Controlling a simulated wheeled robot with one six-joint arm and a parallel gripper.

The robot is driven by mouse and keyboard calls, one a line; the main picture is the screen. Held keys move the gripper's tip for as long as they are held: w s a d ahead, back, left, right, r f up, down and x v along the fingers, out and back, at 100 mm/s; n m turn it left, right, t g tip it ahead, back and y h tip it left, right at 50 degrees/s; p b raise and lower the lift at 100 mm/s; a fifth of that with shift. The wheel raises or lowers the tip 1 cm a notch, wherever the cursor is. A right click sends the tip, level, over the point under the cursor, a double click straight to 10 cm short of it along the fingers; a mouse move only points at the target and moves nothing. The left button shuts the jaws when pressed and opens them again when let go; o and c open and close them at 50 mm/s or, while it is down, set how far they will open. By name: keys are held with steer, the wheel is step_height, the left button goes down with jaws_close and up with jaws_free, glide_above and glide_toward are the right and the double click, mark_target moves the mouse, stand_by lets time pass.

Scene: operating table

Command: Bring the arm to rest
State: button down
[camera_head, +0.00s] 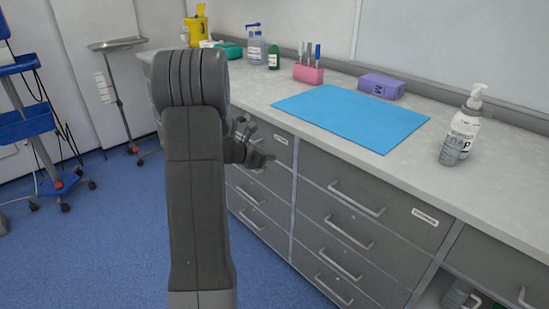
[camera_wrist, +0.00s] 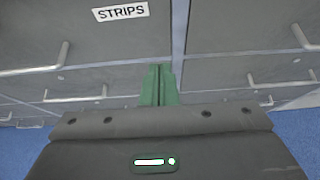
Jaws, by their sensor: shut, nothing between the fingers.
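My arm stands upright in the middle of the head view, in front of the counter. My gripper (camera_head: 268,157) shows partly past the arm's right side, below the counter's edge and in front of the drawers. In the wrist view my gripper's green fingers (camera_wrist: 159,85) are together with nothing between them. They point toward the grey drawer fronts (camera_wrist: 230,40), apart from any loose object. Part of my gripper is hidden behind the arm in the head view.
The counter (camera_head: 330,165) holds a blue mat (camera_head: 350,117), a pink holder (camera_head: 308,74), a purple box (camera_head: 381,86) and pump bottles (camera_head: 462,130). Drawer handles (camera_head: 356,200) stick out below. A blue trolley (camera_head: 25,122) and a tray stand (camera_head: 118,43) are at left. Blue floor (camera_head: 100,235) is open there.

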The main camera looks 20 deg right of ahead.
steer(key=v, duration=0.6)
steer(key=shift+a, duration=0.2)
